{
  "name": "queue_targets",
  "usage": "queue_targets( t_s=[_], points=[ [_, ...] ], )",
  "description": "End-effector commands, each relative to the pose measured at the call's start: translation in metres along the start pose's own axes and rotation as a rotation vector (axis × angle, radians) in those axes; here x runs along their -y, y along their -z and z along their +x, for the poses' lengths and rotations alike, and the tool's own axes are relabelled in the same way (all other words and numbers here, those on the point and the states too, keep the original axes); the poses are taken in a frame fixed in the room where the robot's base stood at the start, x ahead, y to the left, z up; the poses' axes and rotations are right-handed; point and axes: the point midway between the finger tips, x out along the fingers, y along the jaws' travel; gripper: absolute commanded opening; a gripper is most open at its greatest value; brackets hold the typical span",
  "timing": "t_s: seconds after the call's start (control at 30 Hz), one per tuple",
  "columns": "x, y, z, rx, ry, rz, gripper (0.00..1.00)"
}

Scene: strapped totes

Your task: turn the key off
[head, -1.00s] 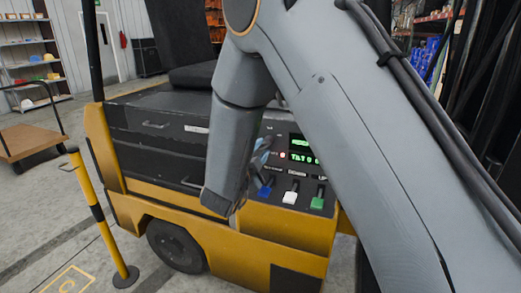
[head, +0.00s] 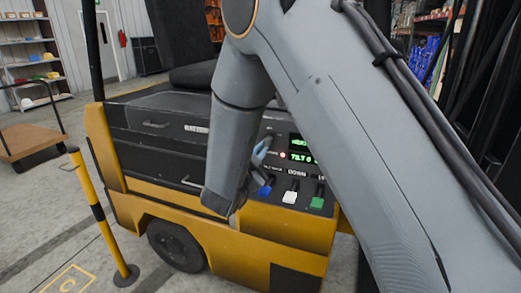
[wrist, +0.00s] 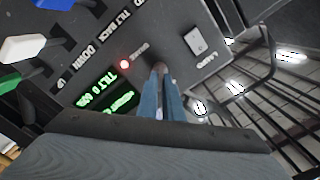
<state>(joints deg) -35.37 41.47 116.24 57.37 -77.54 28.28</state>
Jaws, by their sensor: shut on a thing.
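The black control panel (head: 266,181) of a yellow vehicle carries the key. In the wrist view my gripper (wrist: 159,80) points at the panel, its two blue fingers close together. They are shut on the key (wrist: 158,67), of which only a small dark bit shows at the fingertips. The key's turned position cannot be read. A lit red lamp (wrist: 124,64) is beside it. In the head view my gripper (head: 264,148) is at the panel, partly hidden by my arm, and the key is hidden there.
Blue (head: 266,187), white (head: 290,193) and green (head: 317,198) levers stand below my gripper. A yellow-black post (head: 99,213) stands at the left on open floor.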

Motion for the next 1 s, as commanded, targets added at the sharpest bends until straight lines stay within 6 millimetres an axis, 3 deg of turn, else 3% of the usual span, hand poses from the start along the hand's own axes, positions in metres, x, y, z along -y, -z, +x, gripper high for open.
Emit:
queue_targets(
  t_s=[0.6, 1.0],
  points=[
    [-0.0002, 0.0009, -0.0003, 0.001, -0.001, -0.565, 0.0],
    [-0.0008, 0.0004, -0.0001, 0.001, -0.001, -0.785, 0.0]
  ],
)
